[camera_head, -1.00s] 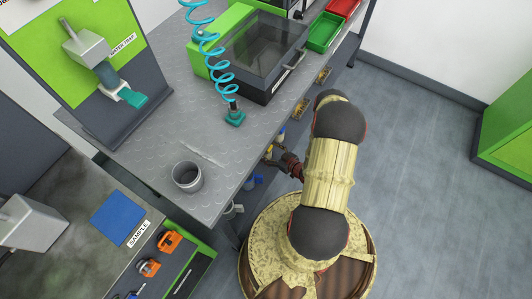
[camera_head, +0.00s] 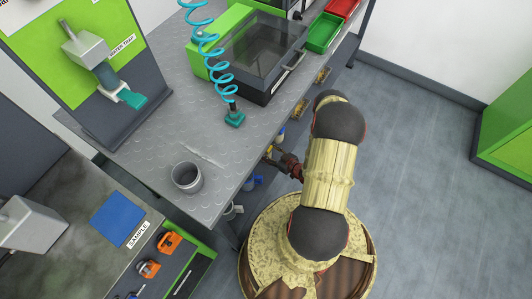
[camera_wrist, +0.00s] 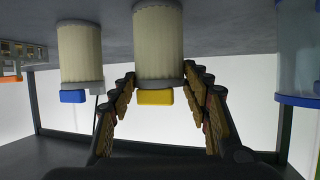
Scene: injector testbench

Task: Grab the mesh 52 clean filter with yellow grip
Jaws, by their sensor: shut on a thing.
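In the wrist view, the filter with the yellow grip (camera_wrist: 158,45) hangs upright below a grey surface. It has a pale ribbed body, a grey lower rim and a yellow grip block (camera_wrist: 155,97) underneath. My gripper (camera_wrist: 158,72) has one finger on each side of it and is shut on its lower end. The fingers come from below and the filter's top reaches the surface above. In the head view, my gripper (camera_head: 272,155) is at the bench's right edge, small and partly hidden by the bench. The mesh number is not readable.
A similar filter with a blue grip (camera_wrist: 73,96) hangs to the left. A clear bluish cylinder (camera_wrist: 298,50) hangs to the right. The floor at right is clear.

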